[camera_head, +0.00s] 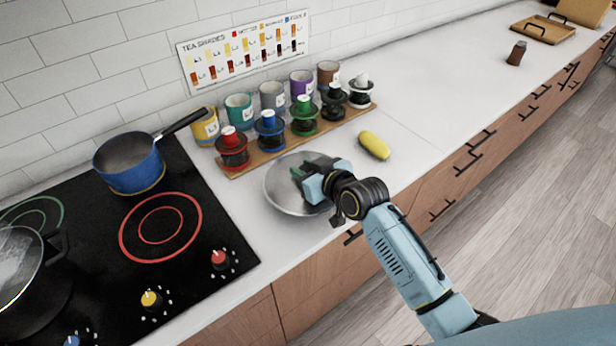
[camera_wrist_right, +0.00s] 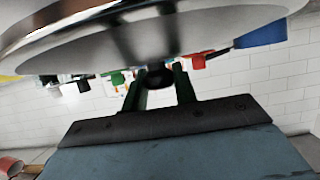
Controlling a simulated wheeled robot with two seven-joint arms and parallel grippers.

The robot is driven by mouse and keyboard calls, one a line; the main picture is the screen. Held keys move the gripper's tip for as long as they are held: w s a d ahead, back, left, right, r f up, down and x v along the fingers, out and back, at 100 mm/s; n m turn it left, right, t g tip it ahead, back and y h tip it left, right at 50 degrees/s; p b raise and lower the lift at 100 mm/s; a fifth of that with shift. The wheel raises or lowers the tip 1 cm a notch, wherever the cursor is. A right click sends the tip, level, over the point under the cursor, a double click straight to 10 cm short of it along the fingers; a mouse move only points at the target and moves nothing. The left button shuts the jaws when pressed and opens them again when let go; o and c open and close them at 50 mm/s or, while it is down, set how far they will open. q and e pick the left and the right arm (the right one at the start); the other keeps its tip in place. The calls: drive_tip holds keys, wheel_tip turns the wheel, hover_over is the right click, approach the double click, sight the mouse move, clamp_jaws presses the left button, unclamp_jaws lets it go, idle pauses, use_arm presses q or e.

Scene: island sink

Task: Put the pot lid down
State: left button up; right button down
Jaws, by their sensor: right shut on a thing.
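The round silvery pot lid (camera_head: 283,200) is over the white counter, between the stove and the yellow vegetable-like object. My right gripper (camera_head: 299,175) reaches it from the right and is shut on its knob. In the right wrist view, the two green fingers of my right gripper (camera_wrist_right: 160,88) close around the dark knob (camera_wrist_right: 158,73), with the wide lid (camera_wrist_right: 220,32) beyond it. The lid looks roughly level. I cannot tell if its rim touches the counter. My left gripper is not in view.
A wooden rack (camera_head: 238,172) with colourful jars stands behind the lid, with mugs behind it. A yellow oblong item (camera_head: 374,145) lies to the right.

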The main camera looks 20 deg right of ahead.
drive_tip(key=shift+f, duration=2.15)
drive_tip(key=shift+f+b, duration=0.2)
drive_tip(key=shift+b, duration=0.15)
drive_tip(key=c, duration=1.1)
unclamp_jaws()
drive_tip(key=shift+r, duration=0.15)
drive_tip(key=p+v, duration=0.1)
drive_tip(key=v, duration=1.1)
